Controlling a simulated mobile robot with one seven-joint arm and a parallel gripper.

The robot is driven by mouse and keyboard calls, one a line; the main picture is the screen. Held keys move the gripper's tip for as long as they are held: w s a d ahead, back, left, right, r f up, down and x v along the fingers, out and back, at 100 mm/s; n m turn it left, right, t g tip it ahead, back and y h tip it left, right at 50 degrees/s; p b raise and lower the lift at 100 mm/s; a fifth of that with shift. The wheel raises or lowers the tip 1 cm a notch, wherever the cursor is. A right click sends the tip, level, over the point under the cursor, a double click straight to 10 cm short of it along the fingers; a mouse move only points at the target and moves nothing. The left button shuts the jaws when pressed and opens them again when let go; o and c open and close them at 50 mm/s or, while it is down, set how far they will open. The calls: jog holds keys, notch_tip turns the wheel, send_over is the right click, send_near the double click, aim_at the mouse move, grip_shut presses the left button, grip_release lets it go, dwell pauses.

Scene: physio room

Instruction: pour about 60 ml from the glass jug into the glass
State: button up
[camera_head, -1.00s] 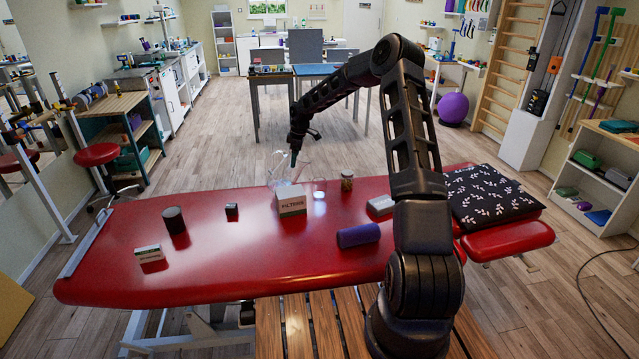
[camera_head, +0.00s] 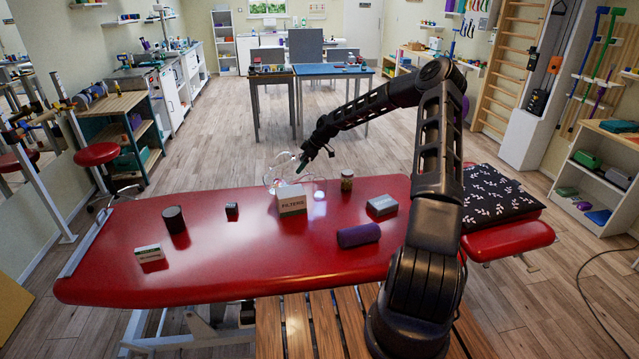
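The clear glass jug (camera_head: 279,172) shows faintly at the far edge of the red table, behind the FILTERS box, which hides its lower part. Its exact tilt and the liquid level are too faint to read. The small clear glass (camera_head: 319,190) stands on the table just right of the box, with a bright glint at its base. My gripper (camera_head: 302,164) points down and left at the jug's right side, by its handle, above and left of the glass. The fingers are too small to tell whether they are closed on the handle.
The FILTERS box (camera_head: 291,201) stands in front of the jug. A jar (camera_head: 347,181), a grey box (camera_head: 382,205) and a purple roll (camera_head: 358,235) lie to the right. A dark cylinder (camera_head: 174,219), small dark box (camera_head: 232,209) and white box (camera_head: 149,253) lie left. The front middle is clear.

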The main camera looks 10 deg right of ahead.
aim_at(313, 173)
jog(key=shift+d+f+y, duration=0.15)
jog(key=shift+d+y, duration=0.25)
jog(key=shift+y, duration=0.4)
jog(key=shift+s+d+r+t+y, duration=0.15)
jog(key=shift+d+r+t+y, duration=0.2)
jog(key=shift+y, duration=0.45)
jog(key=shift+s+d+f+t+y, duration=0.15)
jog(key=shift+d+f+y, duration=0.1)
jog(key=shift+d+y, duration=0.3)
jog(key=shift+s+d+f+t+y, duration=0.1)
jog(key=shift+d+f+y, duration=0.2)
jog(key=shift+d, duration=0.35)
jog(key=shift+s+d+r+t+y, duration=0.15)
jog(key=shift+d+y, duration=0.2)
jog(key=shift+y, duration=0.2)
jog(key=shift+s+d+r+t+y, duration=0.1)
jog(key=shift+d+t+y, duration=0.05)
jog(key=shift+d+y, duration=0.3)
jog(key=shift+w+a, duration=0.15)
jog(key=shift+a, duration=0.25)
jog(key=shift+d+y, duration=0.35)
jog(key=shift+y, duration=0.1)
dwell(0.5)
jog(key=shift+a, duration=0.1)
